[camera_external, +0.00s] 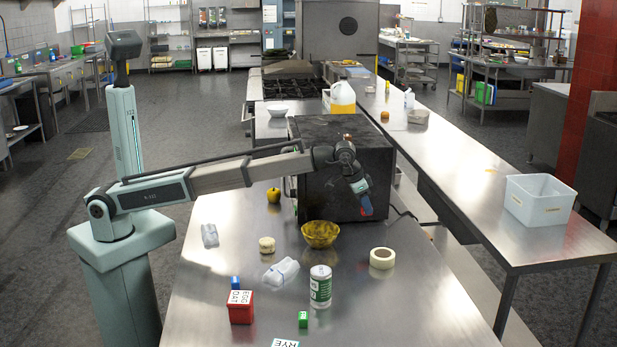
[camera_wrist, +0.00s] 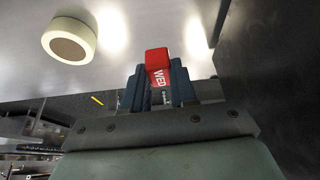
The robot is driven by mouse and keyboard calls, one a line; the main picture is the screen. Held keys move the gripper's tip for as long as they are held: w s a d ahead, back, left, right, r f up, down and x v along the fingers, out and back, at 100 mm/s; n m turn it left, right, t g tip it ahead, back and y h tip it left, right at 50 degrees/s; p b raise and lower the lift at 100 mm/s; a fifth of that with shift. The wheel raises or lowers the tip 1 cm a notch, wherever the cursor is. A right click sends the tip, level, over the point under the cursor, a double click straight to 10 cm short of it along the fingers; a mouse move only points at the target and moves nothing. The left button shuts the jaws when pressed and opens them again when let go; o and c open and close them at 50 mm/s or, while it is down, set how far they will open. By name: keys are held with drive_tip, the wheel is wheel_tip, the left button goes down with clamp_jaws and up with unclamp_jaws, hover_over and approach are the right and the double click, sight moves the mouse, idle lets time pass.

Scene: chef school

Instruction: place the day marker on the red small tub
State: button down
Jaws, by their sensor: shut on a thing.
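The day marker, a small red block with a white "WED" label, is between the two dark blue fingers of my gripper (camera_wrist: 157,88) in the wrist view; the marker (camera_wrist: 157,60) sticks out past the fingertips. The red small tub (camera_external: 241,314) stands at the front left of the steel table, with a white lid label reading "EGG OAT". My gripper is well behind and to the right of it.
A labelled jar (camera_external: 320,287), plastic bag (camera_external: 280,274), yellow bowl (camera_external: 320,233) and tape roll (camera_external: 382,258) stand nearby. The black box (camera_external: 330,165) stands behind.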

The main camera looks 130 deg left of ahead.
drive_tip(key=w+d+r+m, duration=0.1)
drive_tip(key=w+d, duration=0.3)
drive_tip(key=d, duration=0.5)
drive_tip(key=w+d+r+m, duration=0.1)
drive_tip(key=w+d+r, duration=0.1)
drive_tip(key=w+d, duration=0.45)
drive_tip(key=d+r+m+t+h, duration=0.1)
drive_tip(key=d+r+m, duration=0.1)
drive_tip(key=d, duration=1.1)
drive_tip(key=d+r+m+h, duration=0.1)
drive_tip(key=d+r+m, duration=0.15)
drive_tip(key=d, duration=1.05)
drive_tip(key=m+h, duration=0.1)
drive_tip(key=m, duration=0.2)
hover_over(243, 299)
drive_tip(key=s, duration=0.2)
drive_tip(key=shift+w+f, duration=0.1)
drive_tip(key=shift+f, duration=4.95)
drive_tip(key=shift+f, duration=0.1)
drive_tip(key=c, duration=0.9)
unclamp_jaws()
